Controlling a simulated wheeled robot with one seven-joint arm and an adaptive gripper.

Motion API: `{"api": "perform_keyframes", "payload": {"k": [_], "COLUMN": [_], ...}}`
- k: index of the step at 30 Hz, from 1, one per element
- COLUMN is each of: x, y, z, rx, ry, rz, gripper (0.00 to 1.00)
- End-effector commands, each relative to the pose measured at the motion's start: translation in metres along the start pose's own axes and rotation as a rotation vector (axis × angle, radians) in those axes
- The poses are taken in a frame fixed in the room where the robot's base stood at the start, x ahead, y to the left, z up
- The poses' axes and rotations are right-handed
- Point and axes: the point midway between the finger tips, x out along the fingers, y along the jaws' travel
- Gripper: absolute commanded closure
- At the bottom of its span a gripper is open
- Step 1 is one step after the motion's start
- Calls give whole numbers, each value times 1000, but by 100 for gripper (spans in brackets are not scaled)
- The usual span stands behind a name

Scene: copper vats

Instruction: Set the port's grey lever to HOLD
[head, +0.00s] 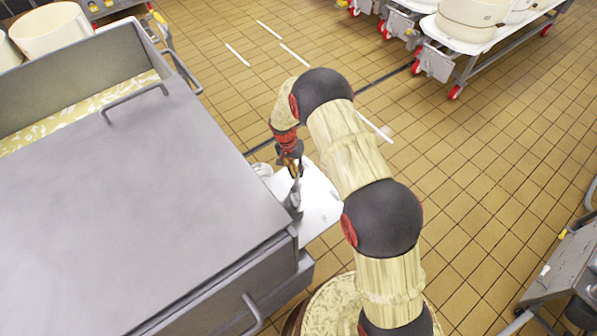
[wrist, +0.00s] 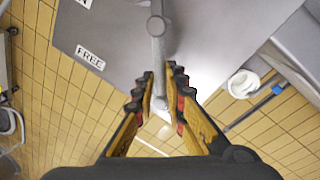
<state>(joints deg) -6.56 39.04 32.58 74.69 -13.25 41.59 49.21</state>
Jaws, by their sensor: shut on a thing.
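The grey lever (wrist: 157,50) runs down from the top middle of the wrist view, with a round joint along it. My gripper (wrist: 161,82) has its two fingers on either side of the lever's rod and is shut on it. A grey panel (wrist: 120,40) lies behind, with a white FREE label (wrist: 90,58) left of the lever. A second label is cut off at the top edge, so I cannot read it. In the head view my gripper (head: 292,168) is at the pale panel (head: 320,200) beside the vat; the lever is small and partly hidden there.
A large grey-lidded vat (head: 130,200) fills the left of the head view. Carts with red wheels (head: 470,45) stand at the back right, and a grey machine (head: 565,270) at the right edge. The tiled floor between is clear. A white cup-like part (wrist: 243,83) shows in the wrist view.

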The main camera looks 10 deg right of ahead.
Motion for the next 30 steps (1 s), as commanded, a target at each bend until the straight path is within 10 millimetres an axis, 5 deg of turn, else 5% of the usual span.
{"api": "perform_keyframes", "payload": {"k": [12,13,21,30], "x": [-2,-2,-1,-1], "y": [-2,-2,-1,-1], "z": [-2,-2,-1,0], "rx": [-11,-11,-9,-8], "ry": [6,7,4,3], "rz": [-3,-3,-2,-1], "gripper": [100,86,71,69]}}
